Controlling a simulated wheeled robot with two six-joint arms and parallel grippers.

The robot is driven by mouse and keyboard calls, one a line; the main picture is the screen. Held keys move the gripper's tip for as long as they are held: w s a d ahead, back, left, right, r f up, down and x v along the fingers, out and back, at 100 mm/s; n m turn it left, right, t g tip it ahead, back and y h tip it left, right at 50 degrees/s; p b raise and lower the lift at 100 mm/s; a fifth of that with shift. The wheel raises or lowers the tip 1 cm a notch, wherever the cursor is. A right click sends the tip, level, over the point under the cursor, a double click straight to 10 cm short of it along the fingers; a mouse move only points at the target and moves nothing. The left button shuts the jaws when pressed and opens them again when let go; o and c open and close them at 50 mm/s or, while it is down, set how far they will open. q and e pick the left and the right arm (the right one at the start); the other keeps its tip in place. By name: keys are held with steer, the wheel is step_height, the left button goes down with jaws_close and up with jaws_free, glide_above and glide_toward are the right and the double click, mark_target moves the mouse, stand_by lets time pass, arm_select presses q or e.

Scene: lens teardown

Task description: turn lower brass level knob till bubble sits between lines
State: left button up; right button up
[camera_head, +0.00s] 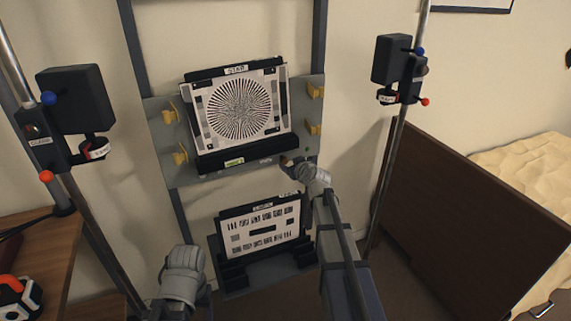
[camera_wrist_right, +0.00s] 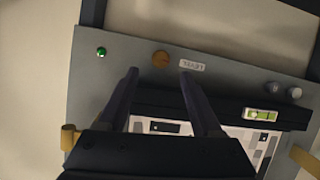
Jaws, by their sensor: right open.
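The brass level knob (camera_wrist_right: 161,59) sits on the grey plate's lower strip, beside a small "LEVEL" label (camera_wrist_right: 192,66) in the right wrist view. My right gripper (camera_wrist_right: 159,75) is open, its two fingers apart with the knob showing between and just beyond their tips. I cannot tell whether they touch it. The green bubble vial (camera_wrist_right: 260,114) is on the black ledge; it also shows in the head view (camera_head: 233,162). The bubble's place against its lines is too small to tell. My left gripper (camera_head: 183,275) is low in the head view, its fingers not clear.
The star chart (camera_head: 239,108) stands on the plate (camera_head: 160,125) between yellow clips. A second chart (camera_head: 262,232) sits below. Lamp stands rise left (camera_head: 75,98) and right (camera_head: 391,60). A small green light (camera_wrist_right: 101,51) is beside the knob. A brown panel (camera_head: 460,225) stands right.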

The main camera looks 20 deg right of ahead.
mark_target(285, 161)
steer(key=b+x, duration=0.2)
steer(key=x, duration=0.4)
steer(key=shift+w+f, duration=0.15)
jaws_close()
stand_by(0.3)
